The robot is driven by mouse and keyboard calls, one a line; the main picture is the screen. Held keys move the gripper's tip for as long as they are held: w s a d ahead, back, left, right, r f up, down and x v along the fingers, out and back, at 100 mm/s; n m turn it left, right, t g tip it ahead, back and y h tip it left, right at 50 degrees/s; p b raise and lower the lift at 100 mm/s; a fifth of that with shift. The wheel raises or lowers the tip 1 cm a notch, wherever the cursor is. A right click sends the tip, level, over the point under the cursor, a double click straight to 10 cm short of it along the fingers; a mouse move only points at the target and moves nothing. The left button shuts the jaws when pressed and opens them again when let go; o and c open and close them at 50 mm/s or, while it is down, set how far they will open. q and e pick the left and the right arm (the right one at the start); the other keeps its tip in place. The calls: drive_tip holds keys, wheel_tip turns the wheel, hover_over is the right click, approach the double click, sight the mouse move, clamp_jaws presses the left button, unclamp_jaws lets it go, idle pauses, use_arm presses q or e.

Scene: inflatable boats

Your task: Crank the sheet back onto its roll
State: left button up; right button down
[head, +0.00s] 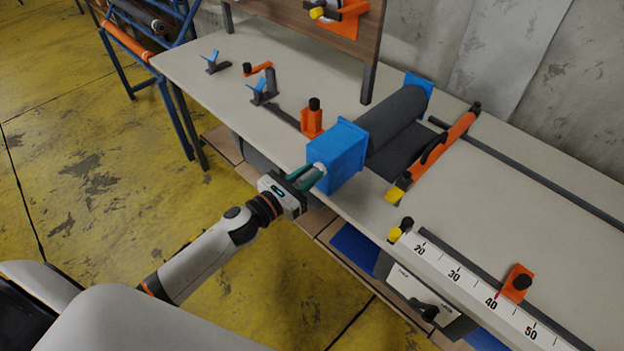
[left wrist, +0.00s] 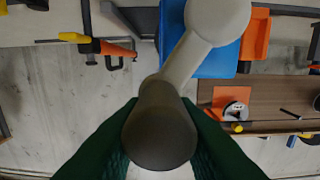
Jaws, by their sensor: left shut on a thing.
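The dark sheet roll (head: 398,118) lies between two blue end brackets on the long table. The near blue bracket (head: 340,152) stands at the table's front edge. A dark stretch of sheet (head: 408,150) shows beside the roll, reaching toward an orange and black bar (head: 440,152). My left gripper (head: 311,178) is at the front face of the near bracket. In the left wrist view its green fingers are shut on the dark crank handle (left wrist: 160,125). The pale crank arm (left wrist: 186,58) runs up from it to a round hub over the blue bracket. My right gripper is not in view.
The table (head: 210,75) holds orange and blue clamps at its far left. A numbered ruler strip (head: 480,290) runs along the front edge at right. An upright wooden board (head: 300,22) stands behind. Yellow floor is open in front at left.

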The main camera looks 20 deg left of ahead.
use_arm(q)
drive_tip(key=shift+o, duration=0.2)
drive_tip(key=shift+w+a+r, duration=0.1)
drive_tip(key=shift+w+a, duration=0.15)
drive_tip(key=shift+a, duration=0.45)
drive_tip(key=shift+w+a+f+b, duration=0.15)
drive_tip(key=shift+a, duration=0.3)
drive_tip(key=shift+w+a+f+b, duration=0.1)
drive_tip(key=shift+a+b, duration=0.05)
drive_tip(key=shift+a, duration=0.25)
drive_tip(key=shift+c, duration=0.2)
drive_tip(key=shift+o, duration=0.2)
drive_tip(key=shift+w+a+r, duration=0.1)
drive_tip(key=shift+w+a, duration=0.25)
drive_tip(key=shift+a, duration=0.4)
drive_tip(key=shift+r, duration=0.1)
drive_tip(key=shift+o, duration=1.4)
drive_tip(key=o, duration=0.9)
drive_tip(key=shift+w+a, duration=0.1)
drive_tip(key=shift+a, duration=0.15)
drive_tip(key=o, duration=0.6)
drive_tip(key=shift+d, duration=0.15)
drive_tip(key=shift+o, duration=0.3)
drive_tip(key=shift+d, duration=0.1)
